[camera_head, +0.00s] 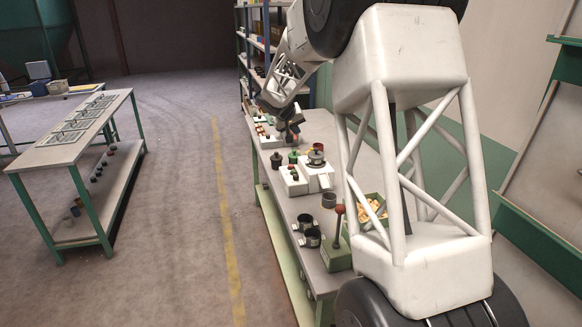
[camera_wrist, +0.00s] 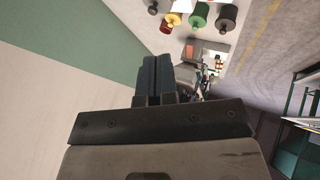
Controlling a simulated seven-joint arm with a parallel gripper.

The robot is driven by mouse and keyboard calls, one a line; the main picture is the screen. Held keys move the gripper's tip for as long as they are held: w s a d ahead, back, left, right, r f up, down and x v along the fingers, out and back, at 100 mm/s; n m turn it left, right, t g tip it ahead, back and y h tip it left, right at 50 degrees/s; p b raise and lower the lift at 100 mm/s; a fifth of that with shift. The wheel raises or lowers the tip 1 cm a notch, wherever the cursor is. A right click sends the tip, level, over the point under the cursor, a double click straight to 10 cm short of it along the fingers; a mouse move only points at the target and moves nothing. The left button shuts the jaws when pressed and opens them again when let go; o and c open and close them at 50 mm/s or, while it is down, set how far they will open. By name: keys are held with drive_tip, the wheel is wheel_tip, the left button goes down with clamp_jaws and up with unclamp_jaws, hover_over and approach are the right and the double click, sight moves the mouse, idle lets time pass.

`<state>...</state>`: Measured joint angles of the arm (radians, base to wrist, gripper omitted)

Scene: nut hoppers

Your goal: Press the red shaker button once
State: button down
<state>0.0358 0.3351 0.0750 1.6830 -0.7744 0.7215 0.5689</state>
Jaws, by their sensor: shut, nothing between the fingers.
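My gripper (camera_wrist: 156,60) is shut and empty in the wrist view, its two dark fingers side by side. In the head view my arm reaches over the far part of the right workbench (camera_head: 326,123); the fingertips are too small to make out there. A white unit (camera_wrist: 214,49) with a small reddish patch (camera_wrist: 193,50) lies beyond the fingers in the wrist view. I cannot tell whether that patch is the red shaker button. The gripper shows no clear contact with it. A small red piece (camera_wrist: 167,27) stands among coloured pots at the top.
Green (camera_wrist: 199,16) and black (camera_wrist: 228,17) pots stand near the fingers. A white two-part device (camera_head: 293,179), black cups (camera_head: 311,238) and a red-knobbed lever (camera_head: 340,211) stand along the bench. A second bench (camera_head: 60,150) is at left, with open floor between.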

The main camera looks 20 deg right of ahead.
drive_tip(key=t+h, duration=0.1)
hover_over(291, 167)
drive_tip(key=w, duration=0.2)
wheel_tip(291, 167, down, 12)
drive_tip(key=shift+s, duration=0.25)
drive_tip(key=shift+f, duration=4.3)
drive_tip(key=shift+f, duration=1)
drive_tip(key=shift+r, duration=0.95)
